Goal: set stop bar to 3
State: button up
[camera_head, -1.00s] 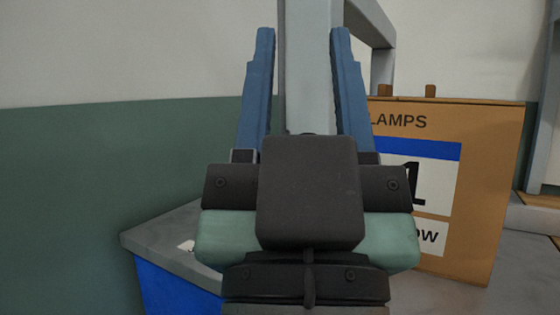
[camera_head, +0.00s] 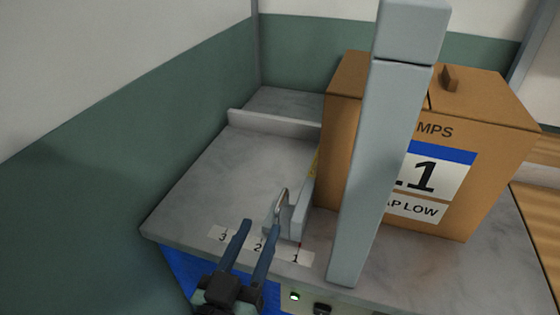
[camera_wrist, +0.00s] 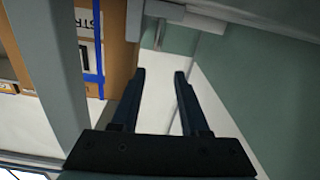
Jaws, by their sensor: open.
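The stop bar (camera_head: 300,208) is a low light-grey bar with a metal loop handle (camera_head: 281,206) at its front end. It runs beside the left side of the cardboard box (camera_head: 465,110), with its front end close behind the label 1 (camera_head: 296,258). Labels 2 (camera_head: 259,246) and 3 (camera_head: 223,235) lie to the left along the front edge. My gripper (camera_head: 258,226) is open and empty, its fingers over the label strip, left of the handle in the picture. In the wrist view my gripper (camera_wrist: 160,74) also shows nothing between its fingers.
A thick grey post (camera_head: 372,170) stands right of the stop bar, in front of the box. A low rail (camera_head: 275,122) crosses the back of the grey worktop (camera_head: 215,175). The worktop left of the stop bar is clear. A green-and-white wall borders the left.

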aim_at(278, 209)
jog(key=shift+n, duration=0.5)
jog(key=p+x, duration=0.1)
jog(key=x, duration=0.2)
jog(key=f+p+x, duration=0.1)
jog(key=x, duration=0.2)
jog(key=p+x, duration=0.2)
jog(key=x, duration=0.2)
jog(key=shift+d+f, duration=0.4)
jog(key=shift+s, duration=0.1)
grip_shut()
dwell(0.7)
